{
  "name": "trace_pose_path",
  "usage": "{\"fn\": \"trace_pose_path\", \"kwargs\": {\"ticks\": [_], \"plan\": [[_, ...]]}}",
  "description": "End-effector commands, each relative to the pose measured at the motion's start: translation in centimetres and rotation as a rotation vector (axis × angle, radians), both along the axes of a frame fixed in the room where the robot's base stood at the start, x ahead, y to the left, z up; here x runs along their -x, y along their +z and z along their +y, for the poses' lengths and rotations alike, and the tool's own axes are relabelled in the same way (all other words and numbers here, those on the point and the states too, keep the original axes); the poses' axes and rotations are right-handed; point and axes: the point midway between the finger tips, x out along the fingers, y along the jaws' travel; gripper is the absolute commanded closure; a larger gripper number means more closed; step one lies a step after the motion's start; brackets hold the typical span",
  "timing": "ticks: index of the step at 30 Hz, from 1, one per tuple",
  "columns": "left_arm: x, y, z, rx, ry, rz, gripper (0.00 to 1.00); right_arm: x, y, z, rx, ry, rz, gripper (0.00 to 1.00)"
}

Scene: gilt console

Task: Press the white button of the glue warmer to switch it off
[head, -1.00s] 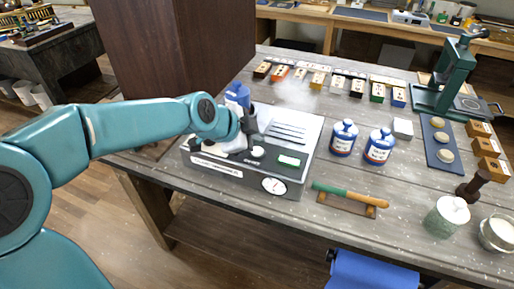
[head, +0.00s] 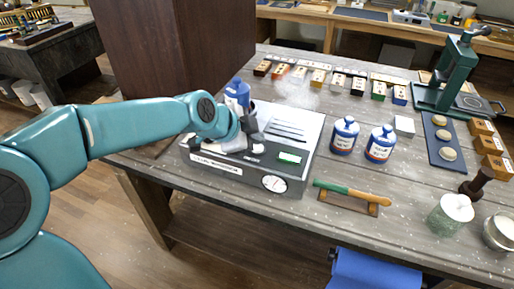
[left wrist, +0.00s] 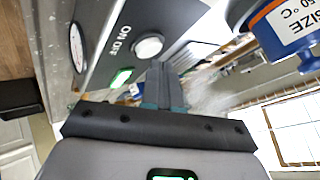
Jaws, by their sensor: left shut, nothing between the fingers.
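The glue warmer (head: 225,169) is a grey box with a pale top at the table's left end. Its white button (left wrist: 148,47) shows in the left wrist view beside "ON OFF" lettering. My left gripper (head: 257,146) is shut and empty over the warmer's front. In the left wrist view its fingertips (left wrist: 161,66) are close to the button; I cannot tell whether they touch it. My right gripper is out of view.
A round gauge (head: 274,184) is on the warmer's front. A blue bottle (head: 237,92) stands behind my gripper. Two blue-and-white jars (head: 345,136) stand right of the warmer. A green-handled tool (head: 345,191) lies on a rest at the front. A dark brown cabinet (head: 175,50) rises behind.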

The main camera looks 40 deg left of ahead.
Motion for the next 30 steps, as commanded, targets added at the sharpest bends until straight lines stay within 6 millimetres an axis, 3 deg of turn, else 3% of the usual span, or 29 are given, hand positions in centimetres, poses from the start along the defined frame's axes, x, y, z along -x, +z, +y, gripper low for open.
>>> {"fn": "trace_pose_path", "kwargs": {"ticks": [30], "plan": [[0.0, -0.53, -0.01, -0.001, -0.001, 0.0, 1.0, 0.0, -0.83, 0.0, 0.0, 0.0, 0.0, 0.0]]}}
